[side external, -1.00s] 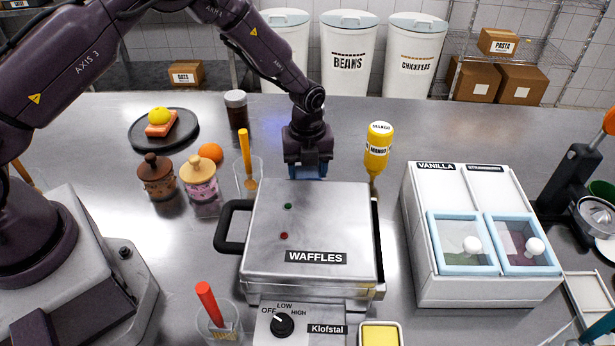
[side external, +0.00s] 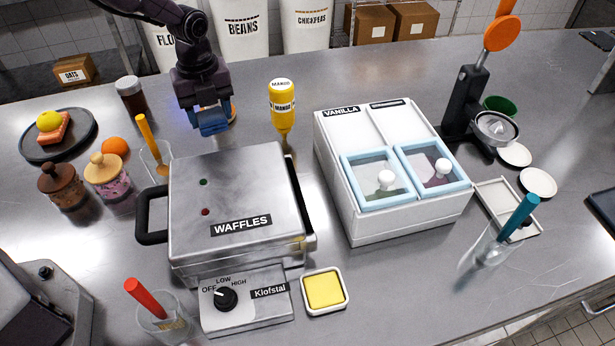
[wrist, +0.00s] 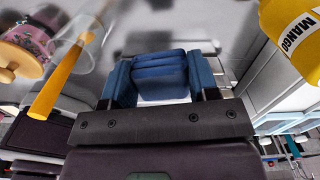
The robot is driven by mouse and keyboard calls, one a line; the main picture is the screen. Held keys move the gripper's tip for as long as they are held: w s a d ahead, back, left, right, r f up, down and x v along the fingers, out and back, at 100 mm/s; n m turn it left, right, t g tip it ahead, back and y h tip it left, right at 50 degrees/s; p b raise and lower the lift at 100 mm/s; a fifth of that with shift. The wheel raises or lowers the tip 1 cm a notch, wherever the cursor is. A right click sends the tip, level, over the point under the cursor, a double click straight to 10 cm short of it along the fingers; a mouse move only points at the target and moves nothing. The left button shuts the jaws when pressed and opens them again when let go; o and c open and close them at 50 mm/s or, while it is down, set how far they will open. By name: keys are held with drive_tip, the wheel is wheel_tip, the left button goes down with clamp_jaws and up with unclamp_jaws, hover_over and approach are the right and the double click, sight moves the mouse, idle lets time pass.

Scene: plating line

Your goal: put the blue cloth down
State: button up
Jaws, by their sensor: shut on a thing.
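My gripper (side external: 212,127) is behind the waffle maker (side external: 235,225), over the steel counter. It is shut on the blue cloth, which shows as a folded block (wrist: 160,72) between the two fingers in the wrist view. In the side view only a small blue patch shows at the gripper's end, and cloth and fingertips are hard to tell apart. Whether the cloth touches the counter cannot be told.
A mango bottle (side external: 282,105) stands right of my gripper, and a glass with an orange-handled tool (side external: 148,135) stands left. The vanilla bin (side external: 340,125) is farther right. Jars (side external: 104,176) and a dark plate (side external: 84,146) are at left. Bare counter lies beyond the bin.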

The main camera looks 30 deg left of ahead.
drive_tip(key=r, duration=0.8)
drive_tip(key=shift+d+r, duration=0.25)
drive_tip(key=shift+d, duration=0.1)
drive_tip(key=s+d+n, duration=0.6)
drive_tip(key=d+n, duration=0.1)
drive_tip(key=d, duration=0.3)
drive_tip(key=s+d+n, duration=0.5)
drive_tip(key=d+n, duration=0.2)
drive_tip(key=d, duration=0.3)
drive_tip(key=s+d+n, duration=0.6)
drive_tip(key=d+n, duration=0.1)
drive_tip(key=d, duration=0.2)
hover_over(384, 281)
drive_tip(key=a, duration=0.1)
drive_tip(key=f, duration=1.3)
drive_tip(key=shift+s+f, duration=0.4)
drive_tip(key=shift+w+d+f, duration=0.45)
drive_tip(key=shift+d+f, duration=0.05)
drive_tip(key=shift+f, duration=1.7)
